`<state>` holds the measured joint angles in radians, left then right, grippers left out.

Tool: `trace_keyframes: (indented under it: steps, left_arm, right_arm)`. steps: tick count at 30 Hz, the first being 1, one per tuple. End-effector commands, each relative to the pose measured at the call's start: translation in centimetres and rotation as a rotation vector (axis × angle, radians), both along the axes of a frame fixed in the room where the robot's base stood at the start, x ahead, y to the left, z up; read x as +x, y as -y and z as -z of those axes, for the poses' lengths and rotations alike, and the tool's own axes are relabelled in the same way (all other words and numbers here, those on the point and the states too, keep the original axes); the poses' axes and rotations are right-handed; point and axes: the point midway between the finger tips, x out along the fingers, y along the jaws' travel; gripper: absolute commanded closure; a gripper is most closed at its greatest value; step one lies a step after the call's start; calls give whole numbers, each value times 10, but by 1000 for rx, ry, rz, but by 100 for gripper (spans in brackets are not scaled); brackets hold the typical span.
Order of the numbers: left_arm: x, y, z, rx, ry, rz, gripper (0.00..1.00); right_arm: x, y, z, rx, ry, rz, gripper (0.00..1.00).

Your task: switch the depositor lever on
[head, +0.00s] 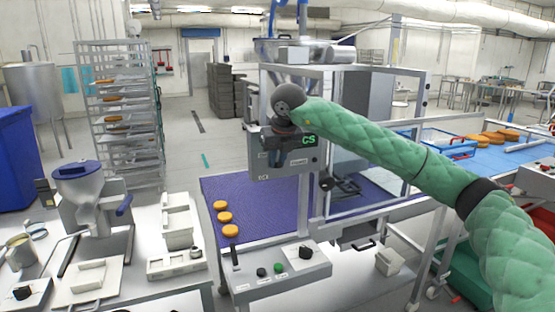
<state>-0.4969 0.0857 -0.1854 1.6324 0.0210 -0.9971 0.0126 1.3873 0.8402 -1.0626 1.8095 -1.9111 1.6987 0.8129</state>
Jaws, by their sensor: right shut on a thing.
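My right gripper (286,157) is at the front of the grey control box (285,172) on the framed machine over the conveyor, seen in the head view. My right arm reaches to it from the right edge. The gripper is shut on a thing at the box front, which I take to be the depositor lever. My dark wrist and fingers hide the lever, so its position cannot be told. My left gripper is not in view.
Several orange rounds (225,217) lie on the purple belt (255,225). A button panel (279,274) stands in front. A blue-topped hopper machine (90,195) is on the left bench; a tray rack (120,115) stands behind it. A clear-sided frame surrounds the belt right of the box.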

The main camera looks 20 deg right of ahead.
Motion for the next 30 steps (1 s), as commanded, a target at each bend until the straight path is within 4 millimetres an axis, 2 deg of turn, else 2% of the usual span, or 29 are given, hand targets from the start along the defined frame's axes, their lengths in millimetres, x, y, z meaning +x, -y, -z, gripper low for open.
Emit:
trace_keyframes:
  steps: [3,6,10,20,21,24,30]
  left_arm:
    - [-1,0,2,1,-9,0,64]
    - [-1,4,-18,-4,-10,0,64]
    - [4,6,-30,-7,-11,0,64]
    - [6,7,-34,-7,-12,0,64]
    - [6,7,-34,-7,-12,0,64]
    - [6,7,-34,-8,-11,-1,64]
    - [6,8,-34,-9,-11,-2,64]
  right_arm:
    - [2,0,0,0,-27,1,100]
    - [4,0,-1,-1,-77,2,100]
    - [6,-1,-5,-4,-137,1,100]
    - [6,0,-7,-6,-158,1,100]
    - [6,0,-7,-6,-158,1,80]
    - [6,0,-7,-6,-157,1,62]
    - [6,0,-6,-6,-158,0,62]
